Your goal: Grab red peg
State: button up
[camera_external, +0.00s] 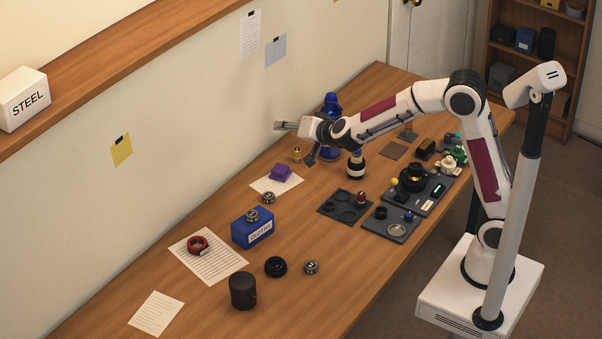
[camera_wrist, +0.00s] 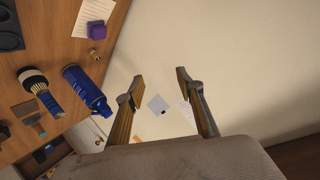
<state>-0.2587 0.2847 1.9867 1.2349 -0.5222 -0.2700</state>
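A small red peg-like piece (camera_external: 361,198) stands on the dark tray with round recesses (camera_external: 328,207), near the middle of the table. It is small in the external view, so its exact shape is hard to tell. My gripper (camera_external: 285,126) is raised above the table near the wall, up and to the left of the red piece and well apart from it. In the wrist view, my gripper (camera_wrist: 157,88) has its two fingers spread with nothing between them. That view faces the wall, and the red piece does not show in it.
A blue bottle (camera_external: 331,103) and a brush (camera_external: 356,165) stand below my arm. A blue box (camera_external: 252,229) and red ring (camera_external: 197,244) are at left.

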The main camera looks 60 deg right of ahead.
jog(key=d+f+m+g+h, duration=0.2)
jog(key=d+f+m+h, duration=0.1)
jog(key=f, duration=0.4)
jog(key=m+g+h, duration=0.4)
jog(key=g+h, duration=0.4)
jog(key=g, duration=0.2)
send_near(361, 194)
jog(key=shift+w+d, duration=0.25)
jog(key=shift+w, duration=0.1)
jog(key=shift+d, duration=0.1)
jog(key=shift+x, duration=1.2)
jog(key=shift+s+x, duration=0.15)
jog(key=shift+x, duration=1.15)
jog(key=shift+s+x, duration=0.15)
jog(key=shift+x, duration=1.1)
